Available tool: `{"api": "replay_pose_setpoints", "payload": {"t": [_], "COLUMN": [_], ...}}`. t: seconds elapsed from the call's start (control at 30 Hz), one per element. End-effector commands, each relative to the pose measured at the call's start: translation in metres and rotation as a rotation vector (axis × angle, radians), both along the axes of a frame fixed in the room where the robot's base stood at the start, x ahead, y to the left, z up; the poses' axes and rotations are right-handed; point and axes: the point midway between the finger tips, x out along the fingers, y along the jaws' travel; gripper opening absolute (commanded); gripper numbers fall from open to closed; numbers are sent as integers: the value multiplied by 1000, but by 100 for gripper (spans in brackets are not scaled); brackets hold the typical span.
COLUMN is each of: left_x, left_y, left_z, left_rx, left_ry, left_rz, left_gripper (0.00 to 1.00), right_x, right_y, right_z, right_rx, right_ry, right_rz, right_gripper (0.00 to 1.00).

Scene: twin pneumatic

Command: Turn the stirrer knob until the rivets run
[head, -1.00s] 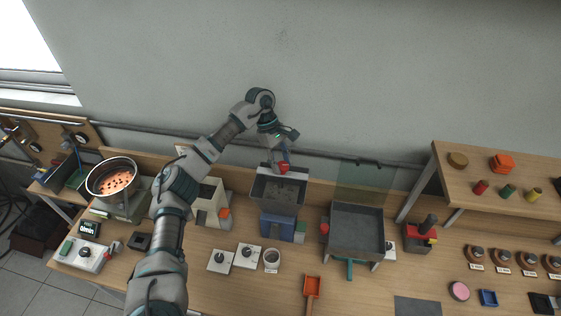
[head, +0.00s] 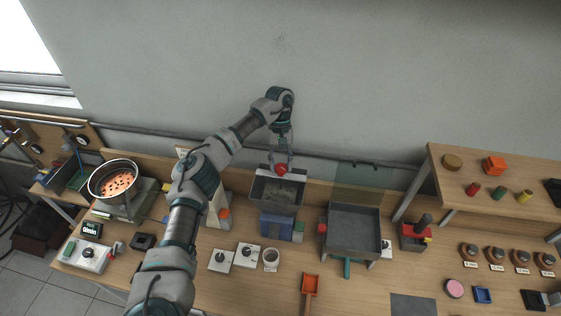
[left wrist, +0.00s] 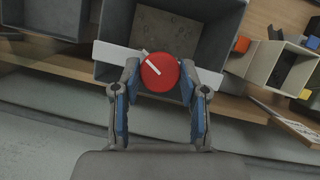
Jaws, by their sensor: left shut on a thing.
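The red round stirrer knob (head: 282,169) sits at the back rim of a grey hopper (head: 272,208). In the left wrist view the knob (left wrist: 160,72) shows a white pointer line slanting toward the upper left. My left gripper (head: 283,162) reaches down from above and is shut on the knob. In the left wrist view its blue-padded fingers (left wrist: 160,80) lie on both sides of the knob. The inside of the hopper (left wrist: 205,55) shows grey walls and a brownish floor; I cannot make out rivets there. My right gripper is not in view.
A grey tray on legs (head: 350,254) stands right of the hopper, with a clear panel (head: 360,182) behind. A bowl of orange pieces (head: 115,180) is at the left. Two dial boxes (head: 248,255) and a cup (head: 271,259) stand in front. A raised shelf (head: 500,165) is at the right.

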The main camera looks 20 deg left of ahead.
Motion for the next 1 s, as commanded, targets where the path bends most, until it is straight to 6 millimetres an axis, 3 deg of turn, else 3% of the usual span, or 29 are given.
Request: {"api": "replay_pose_setpoints", "payload": {"t": [0.63,0.67,0.73,0.77,1.0], "left_x": [0,-1,0,0,-1], "left_y": [0,0,0,0,0], "left_z": [-4,-4,-3,-3,-1], "left_rx": [3,3,3,2,1], "left_ry": [4,4,4,3,0], "left_rz": [-55,-55,-55,-54,-55], "left_gripper": [8,45,63,67,67], "right_x": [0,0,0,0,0], "right_y": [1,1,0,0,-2], "right_z": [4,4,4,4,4], "right_rx": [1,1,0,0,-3], "right_ry": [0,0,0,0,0], "right_rz": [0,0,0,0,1], "right_gripper": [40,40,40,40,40]}}
